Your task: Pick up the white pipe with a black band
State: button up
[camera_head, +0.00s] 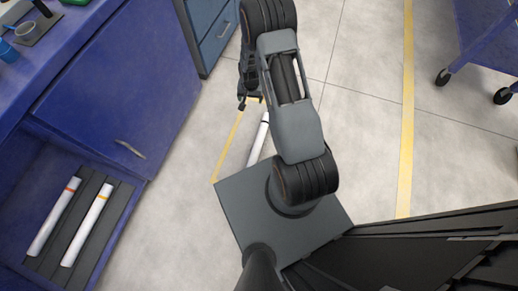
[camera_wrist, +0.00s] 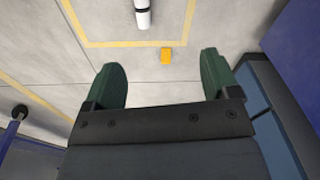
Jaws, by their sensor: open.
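The white pipe with a black band (camera_head: 260,138) lies on the floor inside a yellow-lined area in the head view, partly hidden by my arm and base. Its banded end (camera_wrist: 142,12) shows at the top of the wrist view, and the rest is cut off. My gripper (camera_head: 250,103) is above the floor near the banded end of the pipe, seen small and dark. In the wrist view my gripper (camera_wrist: 164,78) has its two green fingers spread wide with nothing between them. The pipe is beyond the fingertips, not touching them.
Two other white pipes, one with a red band (camera_head: 54,215) and one with a yellow band (camera_head: 86,225), lie in a dark rack at lower left. A small orange block (camera_wrist: 166,54) lies on the floor. Blue cabinets (camera_head: 118,85) stand left; a blue cart (camera_head: 485,40) stands right.

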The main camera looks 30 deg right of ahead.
jog(key=s+d+f+m+b, duration=0.1)
jog(key=s+f+b, duration=0.15)
jog(key=f, duration=0.95)
jog(key=s+f+m+b, duration=0.15)
jog(key=f+b, duration=0.25)
jog(key=f, duration=0.8)
jog(key=b, duration=0.3)
send_over(259, 141)
jog(key=shift+n+g, duration=0.25)
jog(key=shift+g, duration=0.15)
notch_tip(259, 141, down, 7)
jog(key=shift+a+f, duration=0.1)
jog(key=shift+f+b, duration=1.8)
jog(key=shift+f, duration=1.35)
jog(key=shift+c, duration=0.2)
jog(key=c, duration=1.1)
jog(key=shift+r, duration=0.15)
